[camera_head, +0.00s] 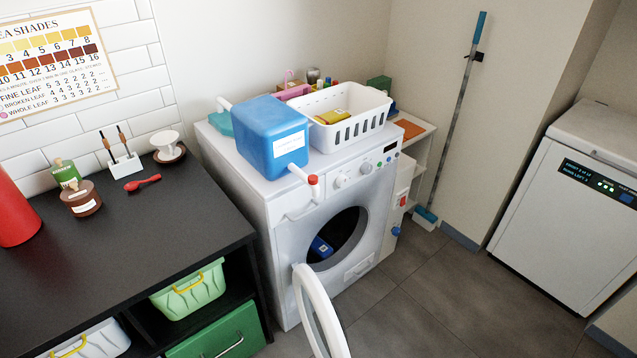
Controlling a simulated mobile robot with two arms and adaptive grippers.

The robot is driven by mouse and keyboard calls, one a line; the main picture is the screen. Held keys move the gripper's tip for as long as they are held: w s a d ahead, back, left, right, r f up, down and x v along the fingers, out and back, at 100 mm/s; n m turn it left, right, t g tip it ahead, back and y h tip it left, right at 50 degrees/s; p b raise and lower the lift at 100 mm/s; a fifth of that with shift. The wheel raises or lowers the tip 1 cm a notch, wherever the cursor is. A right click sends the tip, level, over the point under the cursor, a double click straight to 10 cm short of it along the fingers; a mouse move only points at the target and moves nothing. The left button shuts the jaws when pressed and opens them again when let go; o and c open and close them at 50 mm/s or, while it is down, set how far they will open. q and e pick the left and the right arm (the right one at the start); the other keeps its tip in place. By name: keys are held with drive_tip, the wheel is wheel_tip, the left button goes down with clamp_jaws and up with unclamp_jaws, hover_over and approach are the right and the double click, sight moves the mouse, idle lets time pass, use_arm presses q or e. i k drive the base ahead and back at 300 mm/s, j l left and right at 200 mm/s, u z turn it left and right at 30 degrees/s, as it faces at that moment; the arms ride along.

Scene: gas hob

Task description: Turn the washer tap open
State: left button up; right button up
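The washing machine (290,210) stands in the middle with its round door (318,315) swung open to the front. A blue item lies in its drum. A blue container (270,135) with a white label lies on top of the washer. A white spout with a red cap (313,180) sticks out from its front, over the washer's front edge. A round blue knob (396,231) shows low beside the washer's right side. I cannot tell for sure which of these is the washer tap, or whether either is open. Neither of my grippers is in view.
A white basket (345,115) stands on the washer beside the container. A black counter (120,240) with jars and a red spoon is at left. A mop (455,120) leans on the wall. A white appliance (570,205) stands at right. The tiled floor (450,300) between is clear.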

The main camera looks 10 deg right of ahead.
sight(397, 231)
drive_tip(key=i+l+u, duration=0.1)
drive_tip(key=l, duration=0.4)
drive_tip(key=i+l, duration=0.25)
drive_tip(key=l, duration=0.2)
drive_tip(key=i+l+u, duration=0.15)
drive_tip(key=l, duration=0.35)
drive_tip(key=i+l, duration=0.15)
drive_tip(key=l, duration=0.35)
drive_tip(key=i+l+u, duration=0.15)
drive_tip(key=l, duration=0.85)
drive_tip(key=i+l+u, duration=0.15)
drive_tip(key=l, duration=0.4)
